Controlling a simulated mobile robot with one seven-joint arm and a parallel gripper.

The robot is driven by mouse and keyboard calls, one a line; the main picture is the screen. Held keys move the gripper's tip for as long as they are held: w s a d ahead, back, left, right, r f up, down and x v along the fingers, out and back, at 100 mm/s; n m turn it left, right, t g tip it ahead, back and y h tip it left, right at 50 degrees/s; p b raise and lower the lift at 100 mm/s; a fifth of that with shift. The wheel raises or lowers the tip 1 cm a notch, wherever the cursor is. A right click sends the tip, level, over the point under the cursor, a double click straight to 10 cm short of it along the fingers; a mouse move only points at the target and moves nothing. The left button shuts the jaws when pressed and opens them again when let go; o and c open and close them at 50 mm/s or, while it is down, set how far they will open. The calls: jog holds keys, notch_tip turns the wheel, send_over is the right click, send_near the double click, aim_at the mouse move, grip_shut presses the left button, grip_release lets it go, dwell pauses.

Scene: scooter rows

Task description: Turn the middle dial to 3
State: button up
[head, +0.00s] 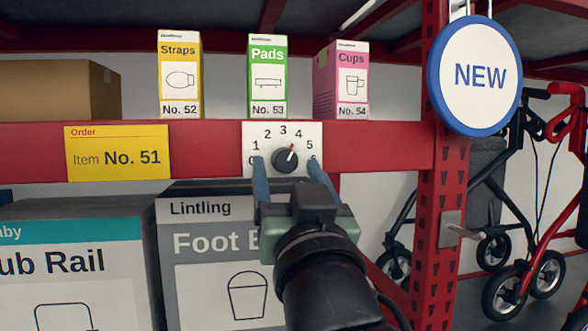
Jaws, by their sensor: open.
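One dial shows in the head view: a dark round knob (285,160) on a white plate (248,131) fixed to the red shelf beam. The plate carries numbers in an arc; 1 to 5 are readable, and the end marks are partly covered by my fingers. The knob's red and white pointer leans up and right, towards the 4. My gripper (286,161) is open, with one blue finger on the left and one on the right of the knob. Gaps show between the fingers and the knob. No other dial is in view.
A yellow order card (117,152) reads Item No. 51. Straps (180,75), Pads (268,76) and Cups (342,80) boxes stand above the beam. Large boxes stand below it. A red post (436,205), a round NEW sign (479,76) and wheeled walkers (540,285) are at right.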

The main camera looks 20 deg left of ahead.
grip_shut()
jog(key=shift+d+f+n+b, duration=0.1)
jog(key=shift+n+b, duration=0.3)
jog(key=shift+b, duration=0.1)
jog(key=n+g+y+b, duration=0.1)
jog(key=n+b, duration=0.1)
jog(key=shift+d+f+n+y, duration=0.1)
jog(key=shift+n+y, duration=0.2)
jog(key=shift+w+d+r+n+g+y+b, duration=0.1)
jog(key=shift+n+g+y+b, duration=0.4)
jog(key=shift+n+b, duration=0.6)
jog(key=shift+w+r+n+g+y+b, duration=0.1)
jog(key=shift+n+g+y+b, duration=0.45)
jog(key=shift+n, duration=0.85)
grip_release()
jog(key=shift+s, duration=0.1)
